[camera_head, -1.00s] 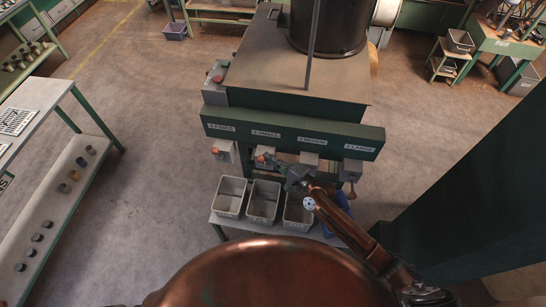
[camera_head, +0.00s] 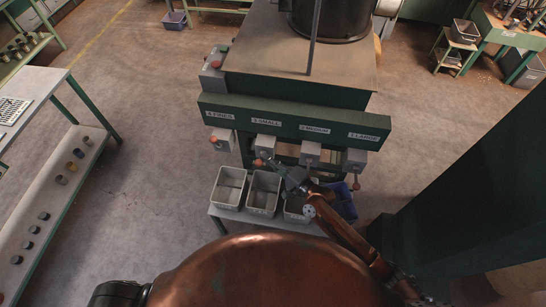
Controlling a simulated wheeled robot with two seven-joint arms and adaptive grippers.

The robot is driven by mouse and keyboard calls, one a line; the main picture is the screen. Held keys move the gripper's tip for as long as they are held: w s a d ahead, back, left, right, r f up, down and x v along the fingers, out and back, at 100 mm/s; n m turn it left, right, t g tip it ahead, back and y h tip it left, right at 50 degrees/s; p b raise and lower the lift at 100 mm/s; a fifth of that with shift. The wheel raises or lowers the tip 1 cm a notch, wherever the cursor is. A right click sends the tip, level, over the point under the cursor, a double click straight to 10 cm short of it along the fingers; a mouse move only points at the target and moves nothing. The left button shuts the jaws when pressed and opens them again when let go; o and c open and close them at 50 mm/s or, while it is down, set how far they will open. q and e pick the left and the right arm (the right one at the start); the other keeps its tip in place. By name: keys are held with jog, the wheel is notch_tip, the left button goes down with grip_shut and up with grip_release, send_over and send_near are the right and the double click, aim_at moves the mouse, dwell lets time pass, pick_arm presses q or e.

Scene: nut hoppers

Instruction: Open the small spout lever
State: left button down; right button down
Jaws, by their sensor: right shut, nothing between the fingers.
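The green hopper front carries the label "1 SMALL" (camera_head: 266,122), second from the left. Below it is the grey small spout box (camera_head: 265,145). My left gripper is not in view.
Fines (camera_head: 222,139), medium (camera_head: 310,153) and large (camera_head: 354,161) spouts stand alongside. Grey bins (camera_head: 228,188) (camera_head: 263,193) sit on a low stand below, one partly behind my right arm. A blue bin (camera_head: 345,207) is at right.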

jog(key=shift+s, duration=0.15)
dwell(0.5)
jog(key=v, duration=1.2)
dwell(0.3)
